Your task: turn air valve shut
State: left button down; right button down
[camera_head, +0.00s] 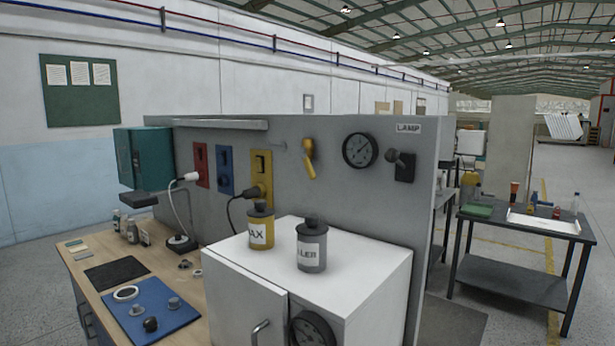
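A yellow lever handle (309,160), which looks like the air valve, is mounted on the grey upright panel (340,205). The handle points downward with a slight tilt. Neither of my grippers shows in the head view.
A white cabinet (352,268) stands before the panel, with a yellow canister (261,227) and a grey canister (311,247) on top. A lamp switch (404,165) is right of the gauge. A wooden bench (75,243) lies left; a dark table (510,280) stands right.

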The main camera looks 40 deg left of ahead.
aim_at(302, 150)
jog(key=u, duration=1.15)
